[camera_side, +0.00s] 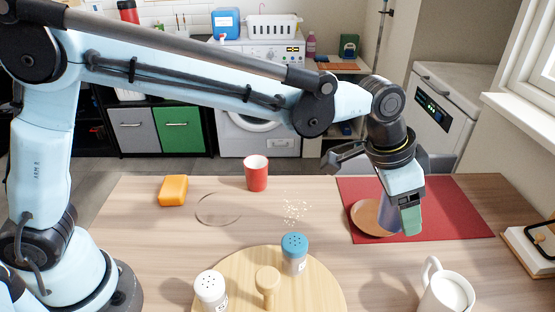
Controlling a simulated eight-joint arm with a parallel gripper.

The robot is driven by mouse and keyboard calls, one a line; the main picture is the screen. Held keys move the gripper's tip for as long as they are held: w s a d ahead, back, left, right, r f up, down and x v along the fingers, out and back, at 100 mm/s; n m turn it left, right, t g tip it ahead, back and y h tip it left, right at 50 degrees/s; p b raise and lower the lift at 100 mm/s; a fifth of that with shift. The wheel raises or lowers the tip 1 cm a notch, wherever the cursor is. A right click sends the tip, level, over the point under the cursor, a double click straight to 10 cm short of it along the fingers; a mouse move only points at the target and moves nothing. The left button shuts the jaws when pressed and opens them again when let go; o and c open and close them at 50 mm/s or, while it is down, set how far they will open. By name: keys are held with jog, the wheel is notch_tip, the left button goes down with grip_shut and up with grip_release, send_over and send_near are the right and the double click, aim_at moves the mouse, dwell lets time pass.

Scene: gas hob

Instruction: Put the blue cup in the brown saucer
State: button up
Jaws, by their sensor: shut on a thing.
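The blue cup (388,213) is in my gripper (402,218), which is shut on it, over the red mat at the right. The near finger and the wrist hide much of the cup. The brown saucer (364,218) lies on the mat, with its left part showing. The cup is at the right part of the saucer in this view. I cannot tell whether its base touches the saucer or hangs just above it.
The red mat (455,215) lies under the saucer. A white mug (445,293) stands in front of it at the right. A red cup (256,174), an orange block (173,190) and a round wooden board (325,285) with two shakers are to the left.

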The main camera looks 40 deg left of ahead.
jog(key=shift+w+d+f, duration=0.15)
jog(key=shift+d, duration=0.15)
jog(key=shift+w+a+f, duration=0.1)
jog(key=shift+w+f, duration=0.15)
jog(key=shift+w, duration=0.05)
jog(key=w+a+f, duration=0.2)
jog(key=w, duration=0.1)
jog(key=w+a+f, duration=0.2)
jog(key=w, duration=0.1)
jog(key=w+a+f, duration=0.2)
jog(key=shift+w+a+f, duration=0.1)
jog(key=shift+w+f, duration=0.15)
jog(key=shift+w, duration=0.15)
jog(key=shift+f, duration=2)
jog(key=shift+f, duration=0.15)
